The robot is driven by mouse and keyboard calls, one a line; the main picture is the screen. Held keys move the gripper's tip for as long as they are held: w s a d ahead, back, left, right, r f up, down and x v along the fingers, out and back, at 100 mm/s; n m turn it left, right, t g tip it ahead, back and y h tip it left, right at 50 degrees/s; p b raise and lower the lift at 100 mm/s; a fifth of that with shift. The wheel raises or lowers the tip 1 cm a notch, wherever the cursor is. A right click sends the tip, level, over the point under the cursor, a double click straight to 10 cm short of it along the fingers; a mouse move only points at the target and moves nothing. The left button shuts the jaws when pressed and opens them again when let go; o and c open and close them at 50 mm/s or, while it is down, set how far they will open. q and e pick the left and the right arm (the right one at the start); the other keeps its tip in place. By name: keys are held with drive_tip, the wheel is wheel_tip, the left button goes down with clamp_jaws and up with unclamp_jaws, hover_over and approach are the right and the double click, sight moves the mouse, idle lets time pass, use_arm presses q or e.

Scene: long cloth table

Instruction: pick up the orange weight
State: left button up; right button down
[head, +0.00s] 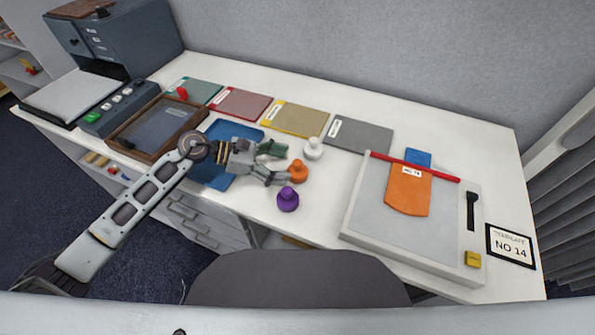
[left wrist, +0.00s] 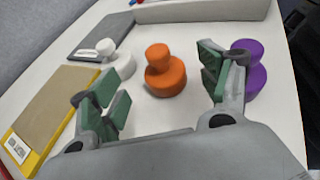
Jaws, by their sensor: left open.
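The orange weight (head: 298,172) stands upright on the white table, with a wide base and a round knob. In the left wrist view the orange weight (left wrist: 164,72) stands ahead of and between the fingers, with nothing touching it that I can see. My left gripper (head: 281,164) is open and empty, with its fingertips close to the weight's left side. In the left wrist view my left gripper (left wrist: 160,95) shows its green pads spread wide. My right gripper is not in view.
A white weight (head: 313,148) stands behind the orange one and a purple weight (head: 288,199) in front, near the right finger in the wrist view. A grey board with an orange tag (head: 408,189) lies to the right. Coloured folders (head: 299,118) line the back.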

sight(297, 167)
use_arm(q)
drive_tip(key=shift+d, duration=0.2)
drive_tip(key=shift+d+f, duration=0.35)
drive_tip(key=shift+d, duration=0.25)
drive_tip(key=shift+d+f+p, duration=0.25)
drive_tip(key=shift+d+p, duration=0.2)
drive_tip(key=shift+d, duration=0.2)
drive_tip(key=shift+w+d+f, duration=0.1)
drive_tip(key=shift+d+f, duration=0.1)
drive_tip(key=shift+d, duration=0.15)
drive_tip(key=shift+d+f, duration=0.3)
drive_tip(key=shift+d, duration=0.25)
drive_tip(key=c, duration=1.5)
clamp_jaws()
drive_tip(key=shift+w+r, duration=0.1)
drive_tip(key=shift+r, duration=0.05)
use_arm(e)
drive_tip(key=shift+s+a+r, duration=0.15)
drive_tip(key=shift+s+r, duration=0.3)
